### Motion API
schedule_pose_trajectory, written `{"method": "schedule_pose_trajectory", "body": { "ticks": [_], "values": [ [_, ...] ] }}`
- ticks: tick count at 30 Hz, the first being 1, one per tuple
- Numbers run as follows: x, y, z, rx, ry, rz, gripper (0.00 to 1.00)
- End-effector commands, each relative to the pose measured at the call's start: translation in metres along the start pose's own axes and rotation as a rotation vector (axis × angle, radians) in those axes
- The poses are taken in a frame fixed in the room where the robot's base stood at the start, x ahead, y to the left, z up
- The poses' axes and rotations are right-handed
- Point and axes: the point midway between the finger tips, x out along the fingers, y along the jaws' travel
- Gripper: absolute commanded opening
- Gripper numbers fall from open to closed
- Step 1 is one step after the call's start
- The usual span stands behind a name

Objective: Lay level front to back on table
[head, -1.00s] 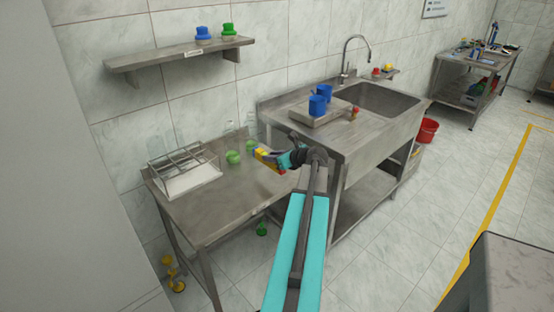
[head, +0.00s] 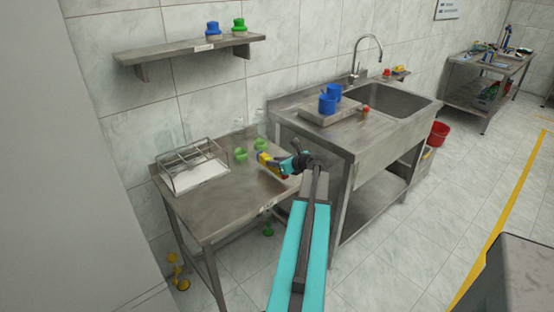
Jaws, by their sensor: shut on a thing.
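The level (head: 269,161), a small yellow piece with some blue and red by it, is at my gripper (head: 277,164). My gripper is shut on it, over the right part of the steel table (head: 222,208). The jaws and much of the level are small and partly hidden by my wrist. I cannot tell its exact tilt or whether it touches the table.
Green caps (head: 240,154) stand left of the level, near clear bottles at the wall. A wire rack (head: 193,166) is at the table's back left. The table's front left is bare. The sink unit (head: 318,138) with blue cups (head: 327,104) adjoins on the right.

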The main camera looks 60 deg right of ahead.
Motion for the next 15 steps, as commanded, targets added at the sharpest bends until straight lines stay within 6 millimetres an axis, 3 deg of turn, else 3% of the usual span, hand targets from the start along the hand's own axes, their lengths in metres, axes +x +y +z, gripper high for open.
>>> {"method": "schedule_pose_trajectory", "body": {
  "ticks": [15],
  "values": [
    [0.0072,0.0003,-0.0139,0.001,-0.001,0.0,0.0]
  ]
}}
